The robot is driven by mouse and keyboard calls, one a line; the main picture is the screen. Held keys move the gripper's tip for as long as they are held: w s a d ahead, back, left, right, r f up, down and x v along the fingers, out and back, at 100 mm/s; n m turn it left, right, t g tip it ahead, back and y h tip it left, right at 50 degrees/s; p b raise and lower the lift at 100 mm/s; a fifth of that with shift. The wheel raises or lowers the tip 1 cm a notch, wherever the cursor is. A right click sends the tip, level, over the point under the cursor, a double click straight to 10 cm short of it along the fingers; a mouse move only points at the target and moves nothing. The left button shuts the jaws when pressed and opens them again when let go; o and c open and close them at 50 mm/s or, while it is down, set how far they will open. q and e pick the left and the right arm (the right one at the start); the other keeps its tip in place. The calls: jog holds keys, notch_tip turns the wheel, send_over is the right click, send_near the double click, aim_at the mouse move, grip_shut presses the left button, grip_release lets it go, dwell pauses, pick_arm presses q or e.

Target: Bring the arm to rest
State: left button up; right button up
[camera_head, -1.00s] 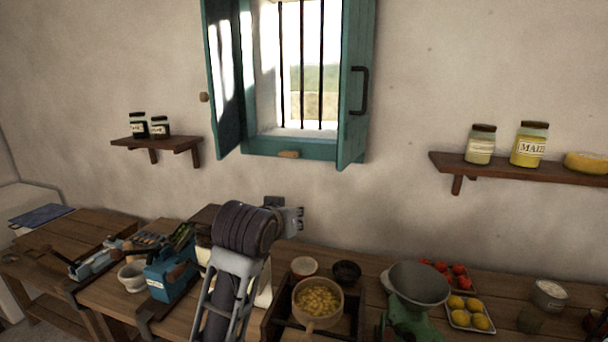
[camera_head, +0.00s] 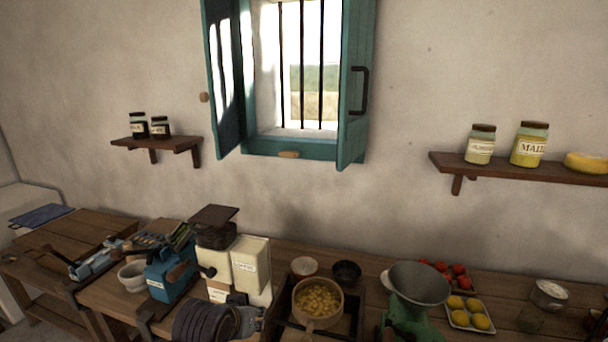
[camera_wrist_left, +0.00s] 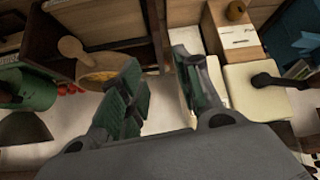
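My left arm (camera_head: 205,322) shows at the bottom edge of the head view, in front of the cream canister (camera_head: 250,262) and the hand mill (camera_head: 216,236). Only its dark ringed joint and a grey part beside it show; its fingers cannot be made out there. In the left wrist view my left gripper (camera_wrist_left: 158,66) is open, with a clear gap between its two green-padded fingers and nothing held. Beyond the fingers lie the wooden bowl (camera_wrist_left: 98,60) and cream containers. My right gripper is in neither view.
The counter holds a blue box-shaped device (camera_head: 170,278), a wooden bowl of yellow pieces (camera_head: 318,300), a green scale with a grey pan (camera_head: 418,284) and a tray of lemons (camera_head: 468,314). Above are the open teal-shuttered window (camera_head: 352,90) and a right shelf (camera_head: 520,172). The wall between is clear.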

pick_arm(q)
jog(key=s+a+f+g+y, duration=0.1)
jog(key=s+a+f+g, duration=0.1)
jog(key=s+a+f, duration=0.5)
jog(key=s+a+f+g+y, duration=0.1)
jog(key=s+a+f+g, duration=0.15)
jog(key=s+f, duration=0.85)
jog(key=s+f+m+g, duration=0.1)
jog(key=s+f, duration=0.1)
jog(key=f, duration=1.3)
jog(key=s+f+g, duration=0.1)
jog(key=s+f, duration=0.1)
jog(key=f, duration=1.4)
jog(key=s+a+f, duration=0.2)
jog(key=s+f, duration=0.7)
jog(key=s, duration=0.2)
jog(key=s+a+f, duration=0.1)
jog(key=s+f, duration=0.9)
jog(key=s, duration=0.1)
jog(key=shift+s+a+f+g, duration=0.15)
jog(key=shift+s+a+g, duration=0.1)
jog(key=shift+a+g, duration=0.1)
jog(key=shift+w, duration=0.15)
